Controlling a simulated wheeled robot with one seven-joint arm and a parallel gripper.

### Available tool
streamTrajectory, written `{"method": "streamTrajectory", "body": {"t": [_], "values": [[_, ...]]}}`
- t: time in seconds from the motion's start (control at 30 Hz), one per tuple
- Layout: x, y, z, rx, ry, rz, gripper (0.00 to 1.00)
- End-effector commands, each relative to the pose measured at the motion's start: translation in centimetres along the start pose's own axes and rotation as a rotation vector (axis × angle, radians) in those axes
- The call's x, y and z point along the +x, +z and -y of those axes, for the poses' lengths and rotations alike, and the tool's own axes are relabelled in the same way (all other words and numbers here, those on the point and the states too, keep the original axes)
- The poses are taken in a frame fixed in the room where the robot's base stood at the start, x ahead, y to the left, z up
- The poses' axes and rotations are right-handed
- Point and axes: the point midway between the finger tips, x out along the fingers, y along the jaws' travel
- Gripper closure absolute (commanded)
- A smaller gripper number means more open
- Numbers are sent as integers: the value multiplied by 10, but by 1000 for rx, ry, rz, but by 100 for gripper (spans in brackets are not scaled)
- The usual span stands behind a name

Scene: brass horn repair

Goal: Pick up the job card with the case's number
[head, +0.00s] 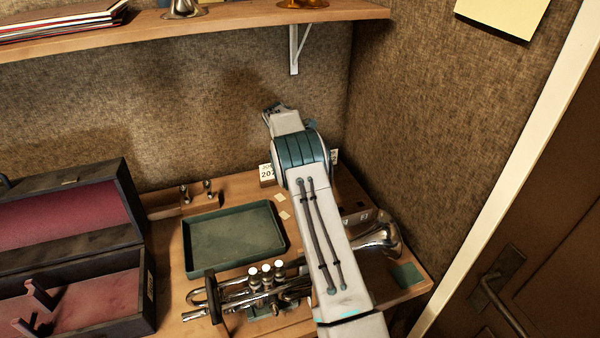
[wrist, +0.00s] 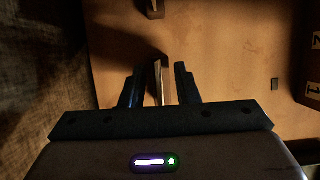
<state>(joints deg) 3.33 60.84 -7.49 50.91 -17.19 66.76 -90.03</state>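A white job card (head: 267,172) stands at the back of the bench left of my arm; its print starts "JOB" and "20", with the last digit unclear. A sliver of another white card (head: 334,157) shows right of my arm. The open dark case (head: 140,262) with red lining is at the left; the small tag (head: 150,286) on its end is unreadable. In the wrist view my gripper (wrist: 160,85) is open, its two fingers either side of a thin upright card (wrist: 161,82) seen edge-on. Its face and number are hidden. My arm hides the fingertips in the head view.
A green tray (head: 235,238) lies mid-bench, with a silver trumpet (head: 262,290) in front. A horn bell (head: 383,238) is right of my arm. A shelf (head: 230,22) overhangs the back.

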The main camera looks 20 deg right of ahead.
Motion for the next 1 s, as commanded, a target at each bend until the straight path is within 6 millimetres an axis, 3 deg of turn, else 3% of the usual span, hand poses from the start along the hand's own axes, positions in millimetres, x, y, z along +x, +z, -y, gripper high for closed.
{"method": "streamTrajectory", "body": {"t": [0.2,0.3,0.33,0.77,1.0], "values": [[2,0,0,0,1,0,72],[2,0,0,0,0,0,97],[2,0,0,0,1,0,100],[-1,1,0,0,1,1,100],[-23,11,-1,2,5,2,100]]}}
